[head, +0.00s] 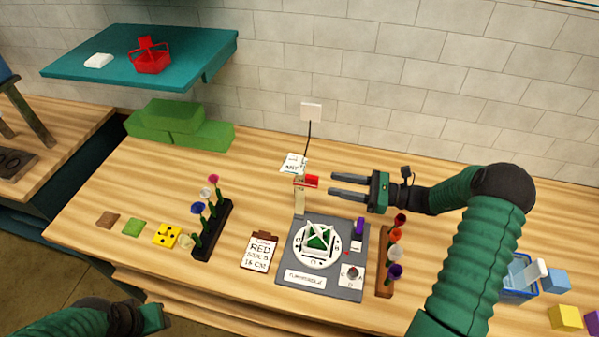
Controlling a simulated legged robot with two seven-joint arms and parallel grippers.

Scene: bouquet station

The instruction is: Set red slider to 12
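The red slider (312,180) is a small red block at the upper end of a pale upright strip (299,200), just behind the grey board. Any scale marks on the strip are too small to read. My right gripper (332,184) is level with the slider and just right of it, fingers pointing left. Its two fingers are apart with nothing between them, and a small gap separates them from the slider. My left gripper (152,318) is low at the left front edge, only partly in view, and its fingers cannot be made out.
A grey board (353,240) with a white dial (308,258) lies in front of the strip. Flower racks stand left (212,232) and right (384,275).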

